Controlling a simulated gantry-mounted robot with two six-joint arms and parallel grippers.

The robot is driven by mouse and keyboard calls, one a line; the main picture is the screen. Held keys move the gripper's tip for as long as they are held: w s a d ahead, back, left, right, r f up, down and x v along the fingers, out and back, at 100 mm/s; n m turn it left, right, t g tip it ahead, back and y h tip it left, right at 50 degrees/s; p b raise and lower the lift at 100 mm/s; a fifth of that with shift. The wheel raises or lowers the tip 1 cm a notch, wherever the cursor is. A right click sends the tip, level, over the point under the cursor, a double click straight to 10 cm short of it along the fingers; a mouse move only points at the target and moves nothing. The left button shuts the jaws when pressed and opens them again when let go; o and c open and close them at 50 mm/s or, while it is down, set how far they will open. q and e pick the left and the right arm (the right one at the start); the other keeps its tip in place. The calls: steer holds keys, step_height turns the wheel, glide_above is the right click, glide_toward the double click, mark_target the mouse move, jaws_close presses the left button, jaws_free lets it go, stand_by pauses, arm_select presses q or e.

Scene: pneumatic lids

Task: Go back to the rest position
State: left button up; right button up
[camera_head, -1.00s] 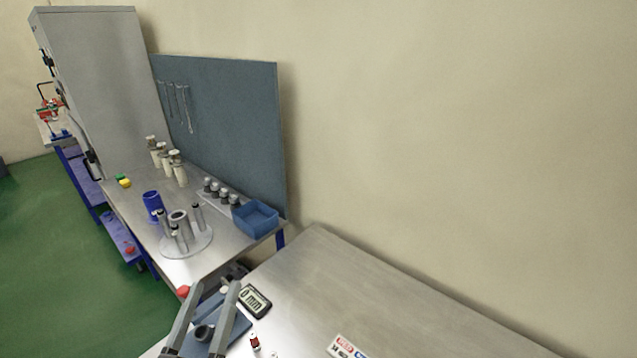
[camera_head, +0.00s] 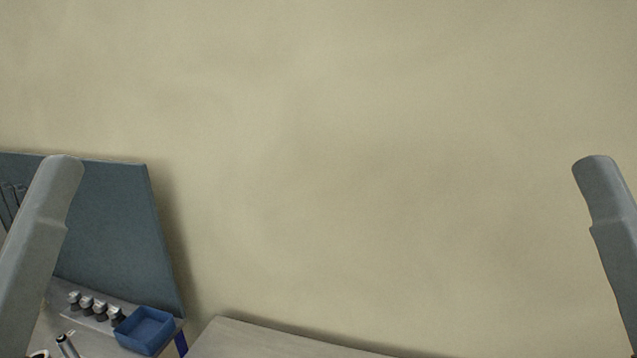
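Two grey parts of my own arms stand up into view, one at the left edge and one at the right edge, each with a rounded top. Neither gripper's fingertips can be made out in this view, so what they are doing is hidden. The steel bench top (camera_head: 260,343) shows only as a strip at the bottom.
At the lower left are a blue-grey back panel (camera_head: 120,235), a blue open bin (camera_head: 145,329) and a row of small grey-capped pieces (camera_head: 95,305) on another bench. A bare beige wall (camera_head: 350,140) fills the rest.

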arm_select(q)
step_height(320, 180, up, 15)
steer(key=p, duration=1.2)
arm_select(e)
step_height(320, 180, up, 15)
arm_select(q)
steer(key=shift+r, duration=0.1)
arm_select(e)
steer(key=shift+o, duration=0.3)
steer(key=shift+r, duration=0.1)
steer(key=o, duration=0.5)
